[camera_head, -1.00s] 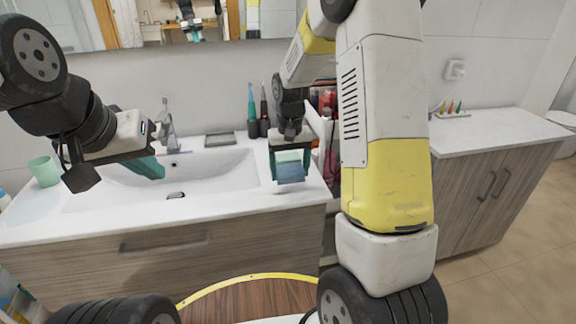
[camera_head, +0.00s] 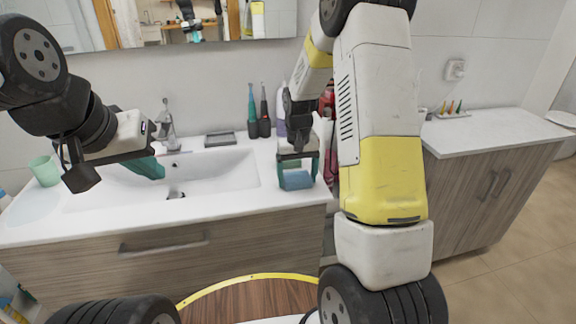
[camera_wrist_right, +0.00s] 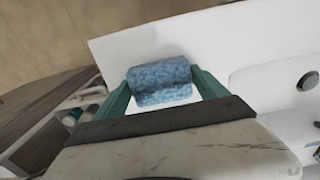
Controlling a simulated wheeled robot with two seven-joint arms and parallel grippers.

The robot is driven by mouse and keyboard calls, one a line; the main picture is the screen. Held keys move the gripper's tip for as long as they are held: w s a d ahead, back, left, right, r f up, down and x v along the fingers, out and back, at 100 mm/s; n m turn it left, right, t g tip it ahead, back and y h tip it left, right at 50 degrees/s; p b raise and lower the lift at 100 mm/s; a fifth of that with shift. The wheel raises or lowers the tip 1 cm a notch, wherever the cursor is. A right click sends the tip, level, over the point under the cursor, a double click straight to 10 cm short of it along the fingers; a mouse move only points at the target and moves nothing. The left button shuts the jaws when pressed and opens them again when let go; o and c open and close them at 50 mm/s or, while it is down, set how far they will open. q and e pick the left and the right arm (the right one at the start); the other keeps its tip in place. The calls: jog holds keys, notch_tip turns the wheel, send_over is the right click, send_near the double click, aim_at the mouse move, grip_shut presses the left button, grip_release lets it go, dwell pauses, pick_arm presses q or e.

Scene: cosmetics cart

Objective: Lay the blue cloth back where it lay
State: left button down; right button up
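The blue cloth (camera_head: 296,180) is a small folded, textured bundle at the right front part of the white counter. My right gripper (camera_head: 298,172) points down over it, with its teal fingers on either side. In the right wrist view the cloth (camera_wrist_right: 160,82) fills the gap between the two fingertips (camera_wrist_right: 160,80), so the gripper looks shut on it. I cannot tell whether the cloth touches the counter. My left gripper (camera_head: 148,168) is over the left part of the sink; its teal finger shows, but its opening is hidden.
The white sink basin (camera_head: 215,172) lies left of the cloth. A dark soap dish (camera_head: 220,139) and toothbrushes in dark holders (camera_head: 258,127) stand behind. A teal cup (camera_head: 45,171) is at the far left. A second counter (camera_head: 490,130) stands right. The counter around the cloth looks clear.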

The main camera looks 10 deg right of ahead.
aim_at(297, 176)
jog(key=shift+o, duration=0.9)
notch_tip(297, 176, up, 12)
jog(key=s+r+t+y, duration=0.1)
jog(key=s+r+t, duration=0.2)
jog(key=s+r, duration=0.75)
jog(key=s+a+r+t+y, duration=0.1)
jog(key=s+a+t, duration=0.1)
jog(key=s, duration=1.1)
jog(key=shift+s+r+t, duration=0.2)
jog(key=shift+s+t, duration=0.2)
jog(key=shift+t, duration=0.2)
jog(key=shift+a, duration=0.1)
